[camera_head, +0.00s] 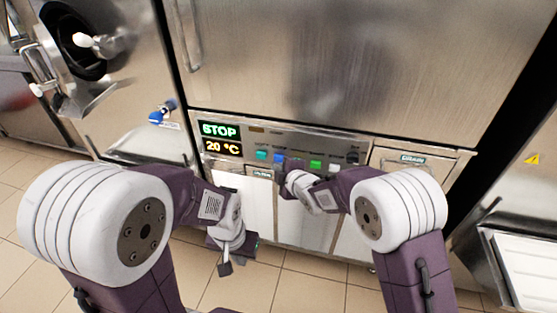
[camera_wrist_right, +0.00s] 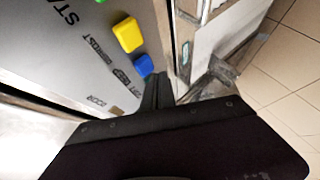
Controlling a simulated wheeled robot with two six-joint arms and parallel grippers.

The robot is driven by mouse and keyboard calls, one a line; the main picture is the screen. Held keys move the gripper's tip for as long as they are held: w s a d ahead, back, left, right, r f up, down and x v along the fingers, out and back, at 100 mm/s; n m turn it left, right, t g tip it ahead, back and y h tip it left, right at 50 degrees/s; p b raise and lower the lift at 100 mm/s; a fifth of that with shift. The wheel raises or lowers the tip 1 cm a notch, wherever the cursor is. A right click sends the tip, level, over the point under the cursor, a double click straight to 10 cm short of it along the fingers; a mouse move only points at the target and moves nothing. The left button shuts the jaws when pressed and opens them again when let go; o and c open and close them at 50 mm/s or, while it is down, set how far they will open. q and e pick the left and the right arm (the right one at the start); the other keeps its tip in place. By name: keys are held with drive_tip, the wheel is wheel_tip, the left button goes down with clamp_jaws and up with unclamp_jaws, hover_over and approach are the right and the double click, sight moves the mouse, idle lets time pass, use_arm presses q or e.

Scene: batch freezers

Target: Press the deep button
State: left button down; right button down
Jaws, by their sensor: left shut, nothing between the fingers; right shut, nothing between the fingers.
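The control panel (camera_head: 300,150) has a row of coloured buttons, with teal (camera_head: 261,155), blue (camera_head: 279,158) and green (camera_head: 316,164) showing. My right gripper (camera_head: 280,164) is shut and empty, its tips close by the blue button. In the right wrist view the tips (camera_wrist_right: 163,82) are just beside the blue button (camera_wrist_right: 143,65), with a yellow button (camera_wrist_right: 127,34) beyond. I cannot tell whether the tips touch the blue button. The labels there are small and only partly legible. My left gripper (camera_head: 224,266) is shut and empty, low in front of the cabinet.
The display (camera_head: 220,138) reads STOP and 20 °C. A dark knob (camera_head: 352,157) sits at the panel's right end. A drain-labelled compartment (camera_head: 412,158) is further right. A machine with a round opening (camera_head: 88,45) stands left. Tiled floor (camera_head: 300,280) is below.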

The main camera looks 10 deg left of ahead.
drive_tip(key=shift+w, duration=0.15)
idle(0.3)
drive_tip(key=shift+w, duration=0.25)
drive_tip(key=shift+w, duration=0.5)
idle(0.6)
drive_tip(key=shift+s+b, duration=0.45)
drive_tip(key=shift+s, duration=0.5)
